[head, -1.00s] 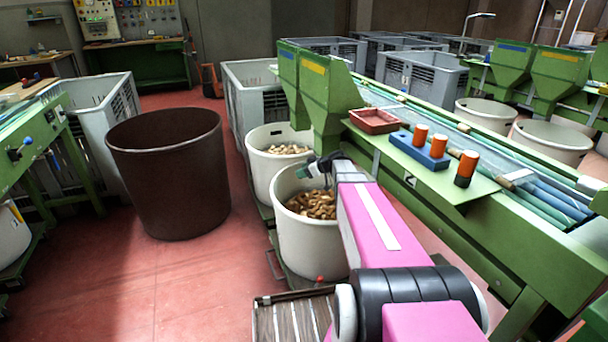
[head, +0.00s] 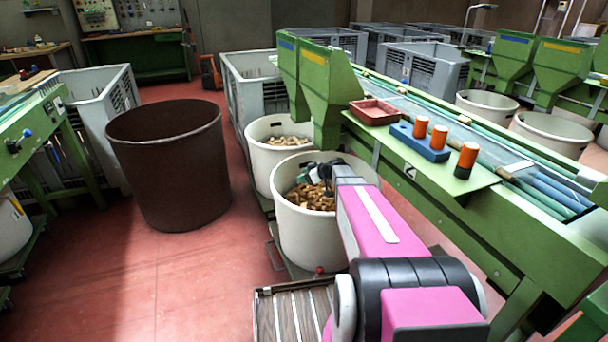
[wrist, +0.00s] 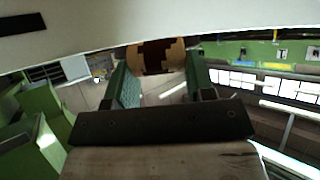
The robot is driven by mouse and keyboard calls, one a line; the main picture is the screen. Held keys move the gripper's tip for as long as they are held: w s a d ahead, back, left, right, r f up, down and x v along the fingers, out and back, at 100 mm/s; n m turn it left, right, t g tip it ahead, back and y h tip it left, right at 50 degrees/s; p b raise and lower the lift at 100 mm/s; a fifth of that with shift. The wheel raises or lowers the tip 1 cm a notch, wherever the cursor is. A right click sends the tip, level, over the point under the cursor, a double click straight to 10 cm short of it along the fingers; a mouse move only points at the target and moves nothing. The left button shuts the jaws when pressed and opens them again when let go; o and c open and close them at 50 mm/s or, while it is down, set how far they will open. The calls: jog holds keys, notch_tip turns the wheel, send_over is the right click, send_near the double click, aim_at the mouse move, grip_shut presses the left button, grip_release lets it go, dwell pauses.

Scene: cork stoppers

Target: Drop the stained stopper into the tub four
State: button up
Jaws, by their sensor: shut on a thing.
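My gripper (head: 312,178) is at the near white tub (head: 305,240), over the opening and close above the corks (head: 310,197) in it. In the wrist view, its two green fingers (wrist: 160,75) are shut on a stopper (wrist: 157,56), tan with dark brown patches, held between the tips. A pale curved surface with a black mark fills the top of the wrist view; I cannot tell which tub it belongs to. A second white tub (head: 257,165) with corks stands just behind the near one. I can read no tub number.
A big dark brown bin (head: 170,170) stands to the left on the red floor. The green sorting bench (head: 470,210) runs along the right, carrying a red tray (head: 375,112) and a blue block (head: 417,146) with orange-topped cylinders. Further white tubs (head: 553,135) stand beyond it.

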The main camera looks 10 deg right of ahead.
jog(key=o, duration=1)
jog(key=shift+c, duration=0.2)
jog(key=shift+s+r, duration=0.1)
jog(key=v, duration=1)
jog(key=shift+d, duration=0.3)
jog(key=shift+s+r, duration=0.1)
jog(key=shift+s, duration=0.05)
